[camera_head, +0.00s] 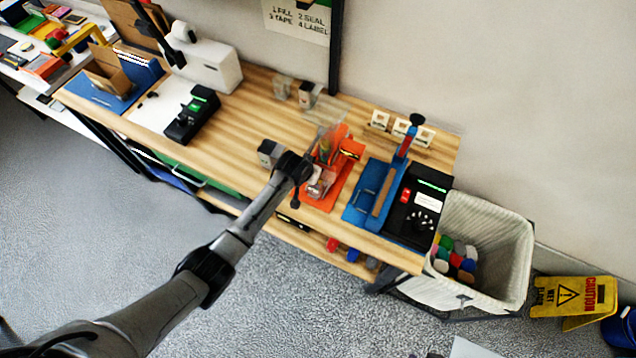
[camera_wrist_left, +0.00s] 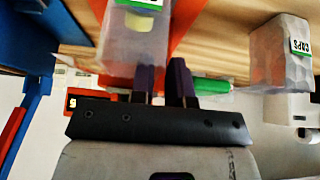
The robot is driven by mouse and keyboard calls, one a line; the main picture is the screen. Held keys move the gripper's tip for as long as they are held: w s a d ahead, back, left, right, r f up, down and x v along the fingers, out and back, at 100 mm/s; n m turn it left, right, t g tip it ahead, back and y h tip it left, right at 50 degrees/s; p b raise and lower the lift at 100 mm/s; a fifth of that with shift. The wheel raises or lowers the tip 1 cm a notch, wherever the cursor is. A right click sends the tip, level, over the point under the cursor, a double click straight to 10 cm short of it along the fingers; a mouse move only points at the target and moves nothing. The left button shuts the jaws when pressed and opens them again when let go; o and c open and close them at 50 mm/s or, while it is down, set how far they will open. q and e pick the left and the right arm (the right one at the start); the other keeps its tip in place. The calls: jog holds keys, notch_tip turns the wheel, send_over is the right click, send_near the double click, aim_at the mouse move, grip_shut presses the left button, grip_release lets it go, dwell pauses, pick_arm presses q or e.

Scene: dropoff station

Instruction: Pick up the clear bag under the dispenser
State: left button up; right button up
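The orange dispenser (camera_head: 343,148) stands on the wooden table with a clear hopper above it. A small clear bag (camera_head: 320,184) is low on its orange base, partly hidden by my left gripper (camera_head: 304,180). In the left wrist view a translucent, labelled item that looks like the bag (camera_wrist_left: 136,48) is just beyond the fingertips. My left gripper (camera_wrist_left: 164,72) has two dark fingers with a narrow gap and nothing clearly held between them. The left finger overlaps the bag's edge; contact cannot be told. My right gripper is in neither view.
A blue sealer (camera_head: 372,196) and black device (camera_head: 416,205) are to the right. A white bin (camera_head: 488,218) stands past the table end.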

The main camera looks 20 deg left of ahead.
pick_arm(q)
jog(key=shift+c, duration=0.2)
grip_shut()
